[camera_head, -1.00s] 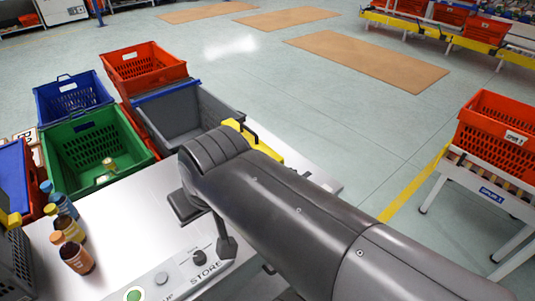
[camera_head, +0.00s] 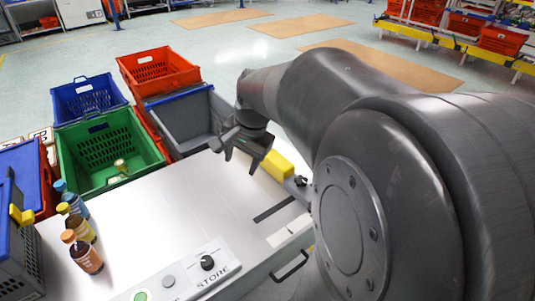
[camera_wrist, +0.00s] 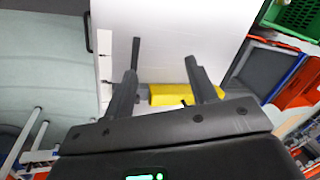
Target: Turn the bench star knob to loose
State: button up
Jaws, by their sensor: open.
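My gripper (camera_head: 241,160) is open and empty above the back right part of the white bench (camera_head: 175,220), pointing down. In the wrist view its two fingers (camera_wrist: 162,65) are spread with a gap between them. A yellow block (camera_head: 278,165) on a grey base lies just right of the gripper, and it shows between and below the fingers in the wrist view (camera_wrist: 166,95). A small dark knob (camera_head: 300,181) stands at its right end, apart from the gripper; its lobes are too small to make out. A black round knob (camera_head: 207,263) sits on the front panel marked STORE.
Green (camera_head: 140,140), grey (camera_head: 160,105), blue (camera_head: 85,88) and red (camera_head: 180,62) totes line the bench's back left. Several bottles (camera_head: 84,256) stand at left. A dark strip (camera_head: 274,209) lies on the bench. The bench middle is clear.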

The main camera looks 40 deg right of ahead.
jog(key=w+d+f+m+g, duration=0.1)
jog(key=d+f+m, duration=0.35)
jog(key=d, duration=0.35)
jog(key=w+d+f+m+g+h, duration=0.1)
jog(key=d+f+m, duration=0.35)
jog(key=d, duration=0.35)
jog(key=d+f+m+g, duration=0.1)
jog(key=d+f+m, duration=0.2)
jog(key=d+m, duration=0.35)
jog(key=shift+n, duration=0.55)
jog(key=f, duration=0.3)
jog(key=d+f, duration=0.1)
jog(key=f, duration=0.6)
jog(key=shift+w+d+f, duration=0.2)
jog(key=shift+d+f, duration=0.05)
jog(key=shift+d, duration=0.1)
jog(key=shift+c, duration=0.4)
jog(key=c, duration=0.6)
